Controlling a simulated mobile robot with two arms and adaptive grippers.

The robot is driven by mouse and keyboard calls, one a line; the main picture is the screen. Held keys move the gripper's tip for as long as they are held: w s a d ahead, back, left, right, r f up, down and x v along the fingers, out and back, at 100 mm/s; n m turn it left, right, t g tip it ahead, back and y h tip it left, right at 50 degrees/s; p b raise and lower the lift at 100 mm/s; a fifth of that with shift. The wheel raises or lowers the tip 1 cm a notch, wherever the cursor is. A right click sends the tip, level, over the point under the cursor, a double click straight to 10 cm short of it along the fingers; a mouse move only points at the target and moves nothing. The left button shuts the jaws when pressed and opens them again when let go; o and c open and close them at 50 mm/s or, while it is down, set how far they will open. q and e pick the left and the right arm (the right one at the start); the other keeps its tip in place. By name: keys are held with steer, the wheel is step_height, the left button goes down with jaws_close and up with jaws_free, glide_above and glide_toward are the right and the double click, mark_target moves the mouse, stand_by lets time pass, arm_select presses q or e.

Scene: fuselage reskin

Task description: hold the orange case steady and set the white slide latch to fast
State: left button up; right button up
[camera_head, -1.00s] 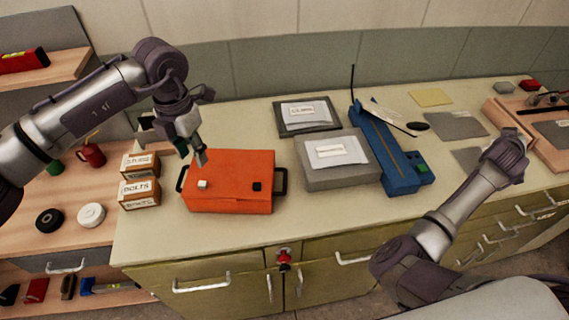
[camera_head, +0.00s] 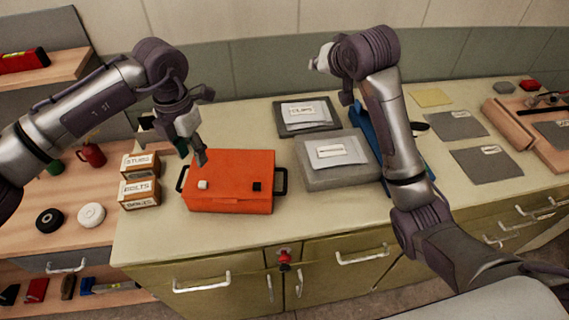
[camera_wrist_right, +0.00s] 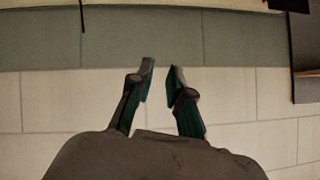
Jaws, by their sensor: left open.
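The orange case (camera_head: 232,198) lies on the bench with a black handle at each end. I cannot read the latch's setting. My left gripper (camera_head: 200,156) is open at the case's back left edge, pointing down; I cannot tell whether it touches the case. My right gripper (camera_wrist_right: 161,72) is open and empty in the right wrist view, facing the tiled wall. In the head view its arm is raised over the blue tool, right of the case.
A grey box (camera_head: 340,174) with a paper and a dark tray (camera_head: 284,130) stand right of the case. My right arm partly hides the blue tool (camera_head: 366,130). Small labelled boxes (camera_head: 139,193) stand left. The bench front before the case is clear.

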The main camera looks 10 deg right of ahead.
steer(key=s+a+f+g, duration=0.1)
steer(key=s+a+f, duration=0.1)
steer(key=a, duration=0.3)
steer(key=g+h, duration=0.2)
steer(key=g, duration=0.4)
glide_toward(285, 181)
steer(key=x, duration=1)
steer(key=shift+w+f, duration=0.15)
steer(key=shift+f, duration=0.15)
jaws_close()
